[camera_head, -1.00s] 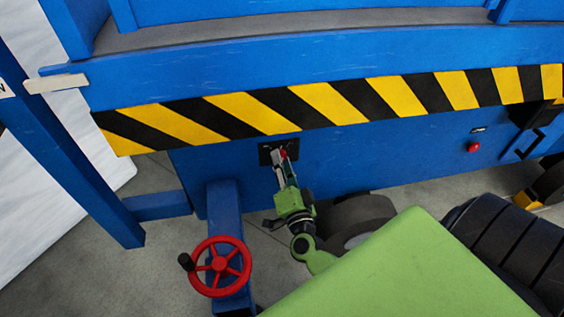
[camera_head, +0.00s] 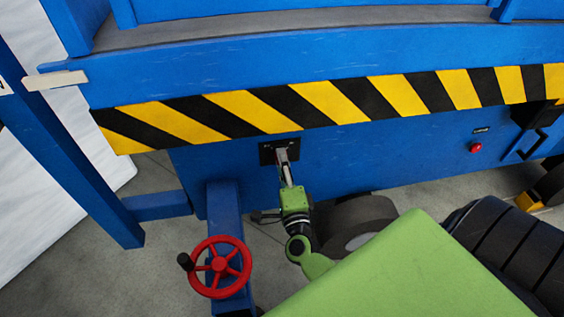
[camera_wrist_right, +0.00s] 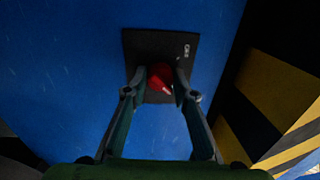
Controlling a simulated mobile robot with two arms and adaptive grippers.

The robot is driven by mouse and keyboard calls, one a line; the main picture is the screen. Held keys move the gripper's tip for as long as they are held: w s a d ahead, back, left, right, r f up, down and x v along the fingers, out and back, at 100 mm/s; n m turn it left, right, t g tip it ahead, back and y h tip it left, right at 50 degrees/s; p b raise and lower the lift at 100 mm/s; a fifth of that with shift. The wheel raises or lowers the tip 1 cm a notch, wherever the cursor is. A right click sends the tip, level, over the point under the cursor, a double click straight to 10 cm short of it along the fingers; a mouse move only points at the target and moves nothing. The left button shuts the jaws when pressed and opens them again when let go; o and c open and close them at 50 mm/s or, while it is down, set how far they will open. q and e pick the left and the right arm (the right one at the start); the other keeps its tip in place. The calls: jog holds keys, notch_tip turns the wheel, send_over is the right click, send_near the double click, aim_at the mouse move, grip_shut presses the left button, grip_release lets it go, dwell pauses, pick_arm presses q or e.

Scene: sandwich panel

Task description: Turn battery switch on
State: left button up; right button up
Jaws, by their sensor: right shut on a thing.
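The battery switch is a red knob (camera_wrist_right: 160,77) on a black plate (camera_wrist_right: 183,42) fixed to the blue panel. In the head view the plate (camera_head: 267,156) sits just below the striped band, and my gripper hides the knob. My right gripper (camera_head: 283,157) reaches up to the plate. In the right wrist view the right gripper (camera_wrist_right: 158,83) has its fingertips on either side of the red knob, shut on it. A white mark on the knob points to the lower right, near the right finger. My left gripper is not in view.
A yellow and black striped band (camera_head: 337,103) runs along the blue machine above the plate. A red handwheel (camera_head: 220,267) on a blue post stands left of my right arm. A small red button (camera_head: 475,148) is further right on the panel.

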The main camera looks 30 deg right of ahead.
dwell(0.4)
jog(key=o, duration=1.1)
jog(key=v, duration=1.2)
